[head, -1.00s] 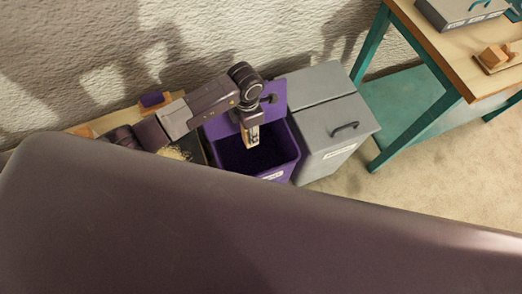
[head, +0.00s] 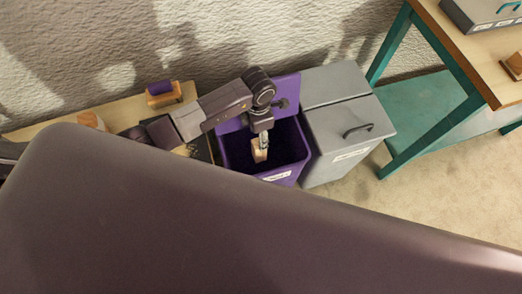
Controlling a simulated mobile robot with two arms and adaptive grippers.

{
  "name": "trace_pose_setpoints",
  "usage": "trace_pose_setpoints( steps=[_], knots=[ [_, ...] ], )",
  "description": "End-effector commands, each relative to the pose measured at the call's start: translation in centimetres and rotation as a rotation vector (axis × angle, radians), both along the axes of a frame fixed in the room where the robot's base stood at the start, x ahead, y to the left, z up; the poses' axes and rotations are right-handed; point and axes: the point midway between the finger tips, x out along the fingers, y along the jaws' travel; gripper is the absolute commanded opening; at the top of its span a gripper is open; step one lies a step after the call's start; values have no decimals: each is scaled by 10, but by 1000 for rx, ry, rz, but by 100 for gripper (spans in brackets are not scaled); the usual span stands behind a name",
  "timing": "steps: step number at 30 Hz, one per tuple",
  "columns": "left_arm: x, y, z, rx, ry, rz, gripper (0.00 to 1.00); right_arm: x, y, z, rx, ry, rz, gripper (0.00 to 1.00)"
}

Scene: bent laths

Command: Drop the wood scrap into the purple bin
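The purple bin (head: 233,171) stands open against the wall, left of a grey bin, with its lid raised at the back. My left gripper (head: 263,143) points down over the bin's mouth. It looks shut on the wood scrap (head: 259,154), a small pale block, which hangs at or just inside the opening. The fingers are small in this view, and the scrap's exact height against the rim is hard to tell. My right gripper is not in view.
A closed grey bin (head: 347,118) with a dark handle stands beside the purple one. A wooden bench (head: 120,112) with a purple-and-orange object (head: 160,93) is at the left. A teal-legged table (head: 455,47) stands at the right. My own body hides the foreground.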

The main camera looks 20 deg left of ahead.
Motion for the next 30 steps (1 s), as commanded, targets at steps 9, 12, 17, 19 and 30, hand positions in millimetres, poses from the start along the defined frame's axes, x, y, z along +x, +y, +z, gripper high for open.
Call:
trace_pose_setpoints(
  steps=[9,12,17,19,30],
  knots=[
    [0,0,1,0,0,0,52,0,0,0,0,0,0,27],
    [1,0,8,0,-3,-1,52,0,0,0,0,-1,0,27],
    [2,1,36,1,-6,-2,52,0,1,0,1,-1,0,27],
    [2,0,52,-1,-6,-2,52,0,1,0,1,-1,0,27],
    [1,0,113,1,-2,0,52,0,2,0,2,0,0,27]
  ],
)
